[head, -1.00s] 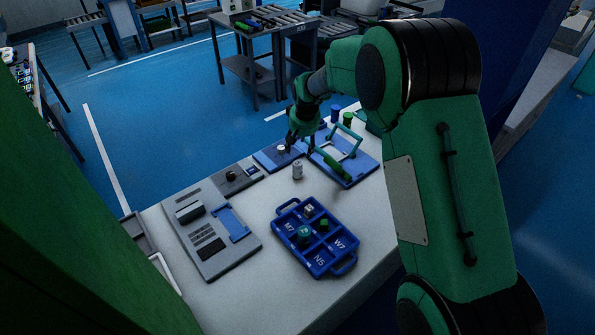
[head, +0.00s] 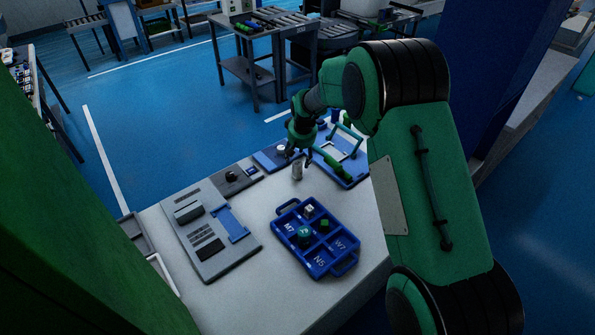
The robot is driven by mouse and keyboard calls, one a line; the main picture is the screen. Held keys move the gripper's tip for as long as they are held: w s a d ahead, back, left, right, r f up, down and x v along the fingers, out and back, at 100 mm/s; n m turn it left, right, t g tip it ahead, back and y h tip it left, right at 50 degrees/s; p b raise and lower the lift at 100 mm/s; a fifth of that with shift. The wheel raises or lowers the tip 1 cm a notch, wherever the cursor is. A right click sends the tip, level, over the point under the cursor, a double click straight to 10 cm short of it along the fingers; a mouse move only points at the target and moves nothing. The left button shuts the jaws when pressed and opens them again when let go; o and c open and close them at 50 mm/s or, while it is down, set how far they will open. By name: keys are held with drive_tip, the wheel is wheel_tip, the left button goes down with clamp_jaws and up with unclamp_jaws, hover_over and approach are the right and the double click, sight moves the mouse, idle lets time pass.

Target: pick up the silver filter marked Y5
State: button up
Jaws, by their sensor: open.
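A small silver cylinder (head: 297,171), the only silver filter-like part I can pick out, stands upright on the pale bench between the blue fixtures and the blue tray. Its marking is too small to read. My gripper (head: 297,155) is open, with its fingers pointing down at the top of the cylinder. I cannot tell whether the fingers are around it or just above and behind it. Nothing is visibly held.
A blue compartment tray (head: 284,256) with several small parts stands in front. A grey fixture panel (head: 207,262) lies at left. A blue fixture with a green handle (head: 337,167) is close on the right. A blue pad (head: 267,160) lies behind.

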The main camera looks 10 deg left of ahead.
sight(298, 163)
drive_tip(key=shift+b+x, duration=0.8)
drive_tip(key=shift+x, duration=1.75)
drive_tip(key=shift+s, duration=0.1)
drive_tip(key=c, duration=1.2)
drive_tip(key=shift+r+p, duration=1.2)
drive_tip(key=shift+r, duration=3.8)
